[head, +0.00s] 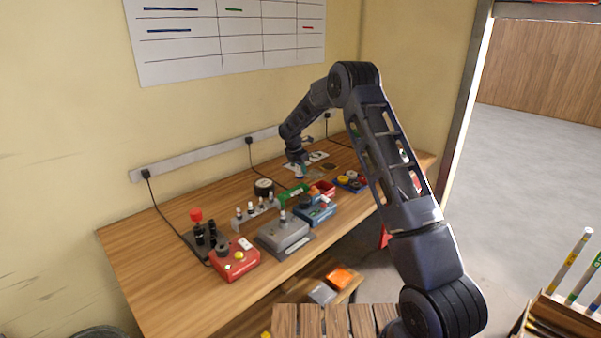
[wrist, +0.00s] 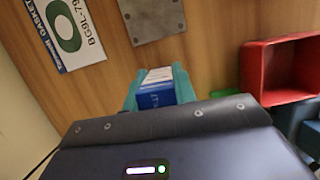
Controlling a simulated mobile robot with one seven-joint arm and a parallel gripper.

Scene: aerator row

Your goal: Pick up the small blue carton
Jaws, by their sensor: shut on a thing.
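The small blue carton (wrist: 156,94) has a white top face and blue sides with faint print. In the wrist view it sits between the two teal fingers of my gripper (wrist: 158,90), which is shut on it. The lower part of the carton is hidden behind the gripper body. In the head view my gripper (head: 301,172) is small, low over the back right part of the wooden workbench (head: 150,290). A bit of blue and white shows at its tip. I cannot tell whether the carton touches the bench.
A white gasket card (wrist: 65,33), a grey metal plate (wrist: 152,18) and a red open bin (wrist: 285,70) are near my gripper. A green block (head: 294,194), a blue device (head: 317,214) and a grey device (head: 284,235) stand farther forward. The bench's front left is clear.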

